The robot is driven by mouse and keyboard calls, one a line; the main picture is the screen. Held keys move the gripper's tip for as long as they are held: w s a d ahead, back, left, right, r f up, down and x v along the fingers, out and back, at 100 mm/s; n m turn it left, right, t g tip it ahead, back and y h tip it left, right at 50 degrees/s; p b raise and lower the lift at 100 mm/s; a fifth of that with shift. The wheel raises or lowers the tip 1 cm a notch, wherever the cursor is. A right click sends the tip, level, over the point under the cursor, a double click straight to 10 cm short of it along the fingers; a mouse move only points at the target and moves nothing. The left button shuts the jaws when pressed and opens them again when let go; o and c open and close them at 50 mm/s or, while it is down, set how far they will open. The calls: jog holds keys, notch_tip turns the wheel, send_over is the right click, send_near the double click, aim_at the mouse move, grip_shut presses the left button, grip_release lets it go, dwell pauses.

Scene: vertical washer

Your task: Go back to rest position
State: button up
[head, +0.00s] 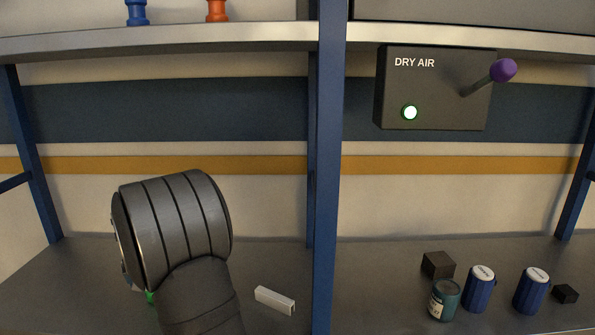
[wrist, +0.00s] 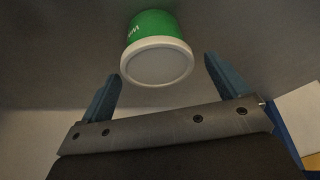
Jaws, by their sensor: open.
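My gripper (wrist: 161,66) shows in the wrist view with its two blue fingers apart. A green container with a white rim and pale end (wrist: 155,38) is ahead of and partly between the fingertips. It appears apart from both fingers, with a gap on each side. In the head view my dark arm stands at the lower left and hides my gripper. Only a small bit of green (head: 151,297) shows at the arm's lower left edge, low over the shelf.
A white block (head: 274,300) lies right of my arm. A blue post (head: 325,180) divides the shelf. Beyond it stand a brown box (head: 438,265), a teal can (head: 444,300), blue cans (head: 480,290) (head: 531,291) and a black block (head: 566,294). The DRY AIR box (head: 432,90) has a purple-knobbed lever (head: 503,70).

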jog(key=shift+f, duration=0.15)
jog(key=shift+f, duration=0.25)
notch_tip(320, 180, down, 3)
jog(key=shift+r, duration=0.2)
jog(key=v, duration=1.2)
jog(key=x, duration=1.2)
jog(key=shift+f, duration=0.15)
jog(key=r, duration=0.4)
jog(key=shift+d+r, duration=0.2)
jog(key=shift+r, duration=0.15)
jog(key=w+d+r, duration=0.1)
jog(key=d+r, duration=0.6)
jog(key=d, duration=0.5)
jog(key=s+d+f+m, duration=0.1)
jog(key=s+d+f, duration=0.3)
jog(key=s+d, duration=0.4)
jog(key=s+d+f+m, duration=0.1)
jog(key=s+d+f, duration=0.2)
jog(key=s+d, duration=0.45)
jog(key=s+d+f+m+h, duration=0.2)
jog(key=s+d+f+m, duration=0.1)
jog(key=d, duration=0.5)
jog(key=s+d+f+m+h, duration=0.1)
jog(key=s+d+f+m, duration=0.3)
jog(key=d, duration=0.4)
jog(key=shift+s+f+m+h, duration=0.25)
jog(key=shift+s+m+h, duration=0.25)
jog(key=shift+s, duration=0.5)
